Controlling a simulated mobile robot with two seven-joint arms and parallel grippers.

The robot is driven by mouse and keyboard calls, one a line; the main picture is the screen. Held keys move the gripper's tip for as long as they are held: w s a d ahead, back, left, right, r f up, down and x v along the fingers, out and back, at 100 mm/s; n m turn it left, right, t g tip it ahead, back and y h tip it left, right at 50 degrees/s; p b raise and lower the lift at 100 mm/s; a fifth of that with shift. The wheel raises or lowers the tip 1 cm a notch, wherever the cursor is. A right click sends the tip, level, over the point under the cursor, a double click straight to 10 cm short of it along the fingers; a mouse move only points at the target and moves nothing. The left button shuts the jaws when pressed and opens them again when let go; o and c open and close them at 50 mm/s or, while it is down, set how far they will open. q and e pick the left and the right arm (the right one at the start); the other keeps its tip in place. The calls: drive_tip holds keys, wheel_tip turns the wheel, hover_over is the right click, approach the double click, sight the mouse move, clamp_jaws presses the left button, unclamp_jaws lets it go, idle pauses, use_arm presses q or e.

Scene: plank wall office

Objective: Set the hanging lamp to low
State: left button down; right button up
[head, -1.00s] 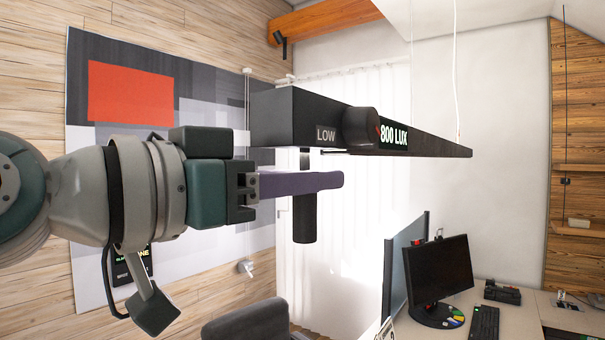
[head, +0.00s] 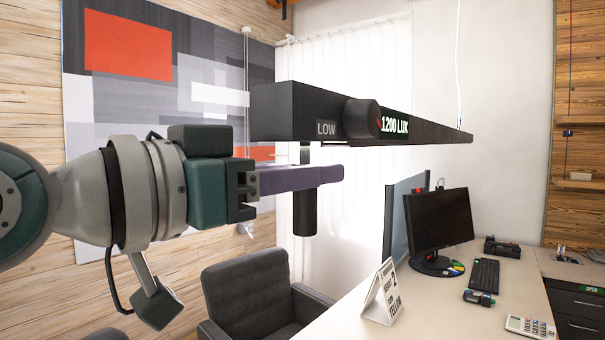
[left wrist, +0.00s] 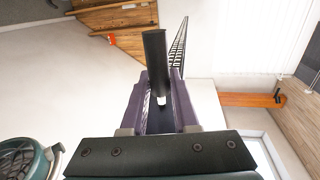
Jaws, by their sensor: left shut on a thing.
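The hanging lamp (head: 290,112) is a long dark bar on thin cords. Its near end bears a LOW label (head: 326,128), a round knob (head: 362,118) and a display (head: 395,125) reading 1200 LUX. A black cylindrical handle (head: 305,212) hangs under the near end. My left gripper (head: 318,175) reaches in from the left, its purple fingers shut around the handle just below the bar. In the left wrist view the handle (left wrist: 154,58) stands between the two fingers of the left gripper (left wrist: 160,92). My right gripper is out of view.
A desk (head: 440,310) with a monitor (head: 440,225), keyboard (head: 486,275), calculator (head: 530,327) and folded sign card (head: 382,293) lies below right. A dark armchair (head: 248,290) is below the lamp. A wall painting (head: 130,50) hangs behind my arm.

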use_arm(q)
drive_tip(key=shift+f, duration=0.45)
drive_tip(key=c, duration=1)
unclamp_jaws()
drive_tip(key=shift+c, duration=0.2)
drive_tip(key=o, duration=0.4)
drive_tip(key=shift+r, duration=0.2)
drive_tip(key=shift+c, duration=0.2)
drive_tip(key=shift+a, duration=0.1)
drive_tip(key=b+v, duration=0.4)
drive_tip(key=v, duration=0.5)
drive_tip(key=shift+s+a, duration=0.25)
drive_tip(key=shift+s, duration=0.1)
drive_tip(key=shift+f, duration=0.1)
